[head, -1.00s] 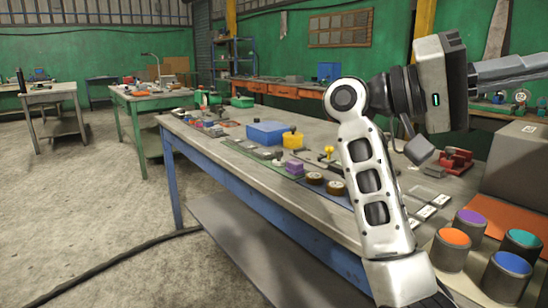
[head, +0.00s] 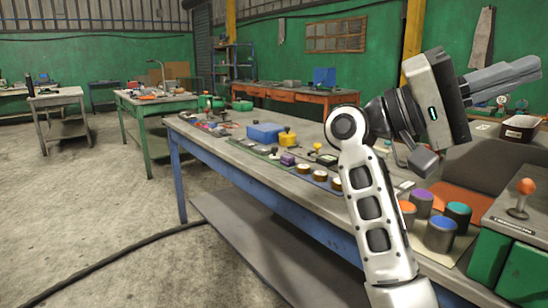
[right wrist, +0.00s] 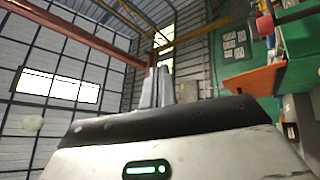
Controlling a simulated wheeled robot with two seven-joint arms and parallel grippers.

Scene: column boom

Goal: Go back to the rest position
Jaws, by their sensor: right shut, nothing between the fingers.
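My right gripper (head: 533,69) is raised at the upper right of the head view, above the right part of the long workbench (head: 240,178). Its grey fingers are together with nothing between them and point right and slightly up. In the right wrist view, the fingers (right wrist: 157,86) stand close together against the roof and wall, touching nothing. My white right forearm hides part of the bench. My left gripper is not in view.
The workbench holds a blue bin (head: 265,132), a yellow block (head: 288,139) and several coloured-top cups (head: 441,235). A green box with an orange-knobbed joystick (head: 524,190) stands at right. A cable (head: 120,262) crosses the open floor at left.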

